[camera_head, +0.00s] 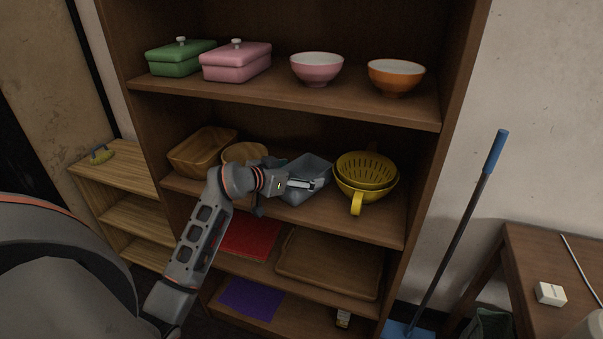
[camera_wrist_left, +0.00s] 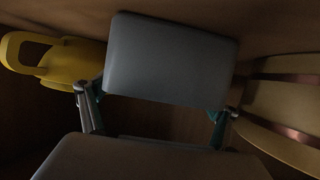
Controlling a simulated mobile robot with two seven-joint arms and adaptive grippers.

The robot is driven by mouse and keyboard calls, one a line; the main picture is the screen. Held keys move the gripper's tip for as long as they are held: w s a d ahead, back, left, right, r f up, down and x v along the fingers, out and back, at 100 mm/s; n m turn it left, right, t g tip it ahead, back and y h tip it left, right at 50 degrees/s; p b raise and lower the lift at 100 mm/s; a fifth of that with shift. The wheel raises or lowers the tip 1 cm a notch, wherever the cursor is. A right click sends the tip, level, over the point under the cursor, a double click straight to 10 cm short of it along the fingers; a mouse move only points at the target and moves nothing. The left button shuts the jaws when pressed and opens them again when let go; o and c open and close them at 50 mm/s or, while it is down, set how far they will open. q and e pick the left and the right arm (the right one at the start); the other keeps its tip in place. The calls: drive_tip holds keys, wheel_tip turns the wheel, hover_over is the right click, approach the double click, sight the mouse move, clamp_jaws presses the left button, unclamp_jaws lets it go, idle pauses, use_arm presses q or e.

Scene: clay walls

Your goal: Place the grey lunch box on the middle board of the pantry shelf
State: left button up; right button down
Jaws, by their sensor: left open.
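The grey lunch box (camera_head: 312,167) sits on the pantry shelf board (camera_head: 375,226) that also holds the baskets and colander, between them. In the left wrist view the lunch box (camera_wrist_left: 170,60) shows as a plain grey block beyond the fingers. My left gripper (camera_head: 303,186) is at the front of the box, partly covering it. Its fingers (camera_wrist_left: 155,112) are open and spread, one toward each side of the box; I cannot tell whether they touch it. My right gripper is not in view.
A yellow colander (camera_head: 368,171) stands close to the right of the box. A round wooden bowl (camera_head: 244,153) and wooden basket (camera_head: 203,150) are to the left. The board above holds green and pink boxes and two bowls. A blue-handled mop (camera_head: 459,223) leans right of the shelf.

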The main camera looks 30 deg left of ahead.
use_arm(q)
drive_tip(key=p+v, duration=0.1)
drive_tip(key=v, duration=1)
drive_tip(key=s+d+m+t+h, duration=0.2)
drive_tip(key=d+m+h, duration=0.15)
drive_tip(key=d, duration=0.45)
drive_tip(key=s+d+m+t+h, duration=0.2)
drive_tip(key=s+d+m+h, duration=0.15)
drive_tip(key=d, duration=0.55)
drive_tip(key=s+f+n+g+y, duration=0.1)
drive_tip(key=s+f+n+y, duration=0.25)
drive_tip(key=f, duration=0.55)
drive_tip(key=s+f+n+y, duration=0.2)
drive_tip(key=s+f+y, duration=0.15)
drive_tip(key=f, duration=0.65)
drive_tip(key=s+d+f+m+g, duration=0.1)
drive_tip(key=s+d+f+g, duration=0.4)
drive_tip(key=s+f, duration=0.4)
wheel_tip(320, 180, down, 3)
drive_tip(key=shift+s+d+f+g+h, duration=0.1)
drive_tip(key=shift+s+d+g+h, duration=0.25)
drive_tip(key=shift+d, duration=0.2)
